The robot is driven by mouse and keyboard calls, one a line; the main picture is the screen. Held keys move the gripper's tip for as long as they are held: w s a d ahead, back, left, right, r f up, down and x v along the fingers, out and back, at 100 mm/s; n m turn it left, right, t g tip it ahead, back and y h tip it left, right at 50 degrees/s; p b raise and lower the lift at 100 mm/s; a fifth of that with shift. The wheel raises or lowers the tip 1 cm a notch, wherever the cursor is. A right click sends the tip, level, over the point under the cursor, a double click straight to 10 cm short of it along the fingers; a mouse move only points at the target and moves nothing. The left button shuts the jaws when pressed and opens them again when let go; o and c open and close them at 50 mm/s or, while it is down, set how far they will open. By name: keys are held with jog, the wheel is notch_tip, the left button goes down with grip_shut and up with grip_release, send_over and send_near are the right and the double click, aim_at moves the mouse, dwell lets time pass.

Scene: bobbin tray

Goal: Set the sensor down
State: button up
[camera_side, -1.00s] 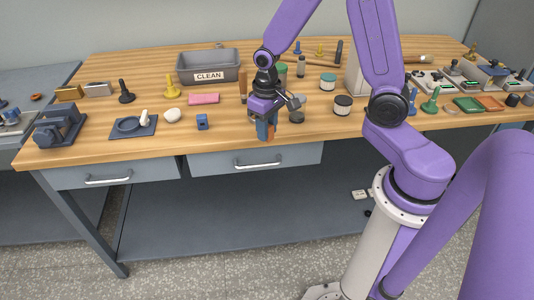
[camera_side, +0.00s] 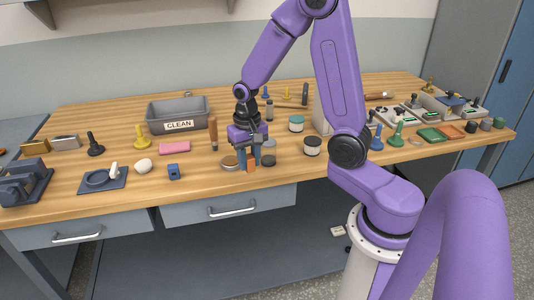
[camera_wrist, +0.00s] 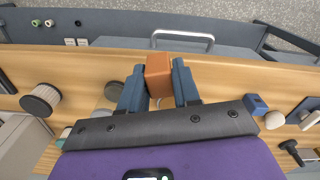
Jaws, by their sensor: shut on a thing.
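My gripper (camera_side: 248,163) is shut on an orange-brown block (camera_side: 251,168), which I take to be the sensor. In the wrist view the block (camera_wrist: 158,75) sits between the two blue fingers (camera_wrist: 158,90), its far end sticking out past their tips. In the side view it points down over the front part of the wooden table (camera_side: 210,190). I cannot tell whether its lower end touches the wood.
A blue block (camera_side: 174,172), white knob (camera_side: 143,166) and pink block (camera_side: 174,148) are to the left. A dark-topped jar (camera_side: 312,146) stands right. The grey CLEAN bin (camera_side: 178,112) is behind.

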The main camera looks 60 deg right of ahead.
aim_at(272, 135)
jog(key=s+d+r+m, duration=0.3)
jog(key=d+m, duration=0.5)
jog(key=m, duration=0.2)
jog(key=s+d+r+m, duration=0.3)
jog(key=d+m, duration=0.4)
jog(key=m, duration=0.3)
jog(key=shift+d+r, duration=0.15)
jog(key=shift+d, duration=0.2)
jog(key=w+d+f, duration=0.2)
jog(key=w+f, duration=0.1)
jog(key=w+d+f, duration=0.2)
jog(key=w, duration=0.2)
jog(key=w+d+f, duration=0.3)
jog(key=shift+w+f, duration=0.3)
jog(key=shift+w, duration=0.05)
jog(key=f, duration=0.2)
jog(key=w+f, duration=0.1)
jog(key=shift+d, duration=0.25)
jog(key=shift+f, duration=0.55)
jog(key=shift+f, duration=0.2)
